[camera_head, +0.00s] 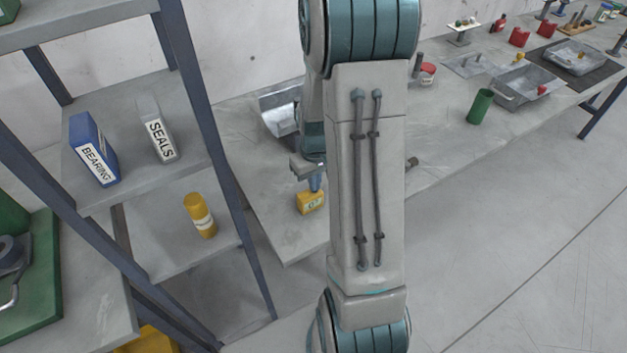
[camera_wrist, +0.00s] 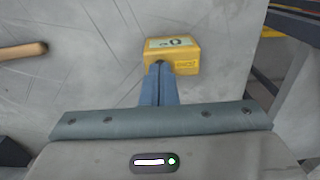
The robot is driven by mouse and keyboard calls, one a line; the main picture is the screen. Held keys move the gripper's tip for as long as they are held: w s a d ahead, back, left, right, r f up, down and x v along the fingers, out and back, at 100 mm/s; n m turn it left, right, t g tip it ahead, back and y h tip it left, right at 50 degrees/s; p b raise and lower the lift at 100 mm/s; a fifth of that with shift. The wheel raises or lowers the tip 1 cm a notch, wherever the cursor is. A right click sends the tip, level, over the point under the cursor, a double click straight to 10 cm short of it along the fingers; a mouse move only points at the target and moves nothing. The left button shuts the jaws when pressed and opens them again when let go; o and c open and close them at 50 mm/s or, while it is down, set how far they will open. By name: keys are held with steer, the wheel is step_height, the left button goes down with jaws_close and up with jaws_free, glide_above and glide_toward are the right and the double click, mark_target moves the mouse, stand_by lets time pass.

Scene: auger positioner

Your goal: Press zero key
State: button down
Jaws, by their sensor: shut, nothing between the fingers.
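A small yellow device (camera_head: 311,203) with a pale display stands on the grey workbench near its left end. In the wrist view the same yellow device (camera_wrist: 186,62) lies just beyond my fingertips, its display showing digits at the top. My gripper (camera_wrist: 160,68) is shut and empty, with its blue fingers together. The fingertips overlap the device's near edge in the picture; I cannot tell whether they touch it. In the head view my gripper (camera_head: 316,187) points down over the device. The zero key cannot be made out; the fingertips may cover it.
A wooden handle (camera_wrist: 22,51) lies on the bench left of the device. A metal shelf with a blue BEARING box (camera_head: 92,150), a SEALS box (camera_head: 158,130) and a yellow bottle (camera_head: 200,215) stands at left. A green cylinder (camera_head: 480,106) stands on the bench at right.

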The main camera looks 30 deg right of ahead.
steer(key=shift+f+b, duration=0.85)
steer(key=shift+b, duration=0.05)
steer(key=shift+s+a+f, duration=0.15)
steer(key=shift+s+f, duration=0.05)
steer(key=shift+s, duration=0.2)
steer(key=shift+r, duration=0.4)
step_height(320, 180, up, 14)
steer(key=p, duration=0.1)
steer(key=shift+w+d+r, duration=0.2)
steer(key=shift+w+r, duration=0.05)
steer(key=shift+w, duration=0.1)
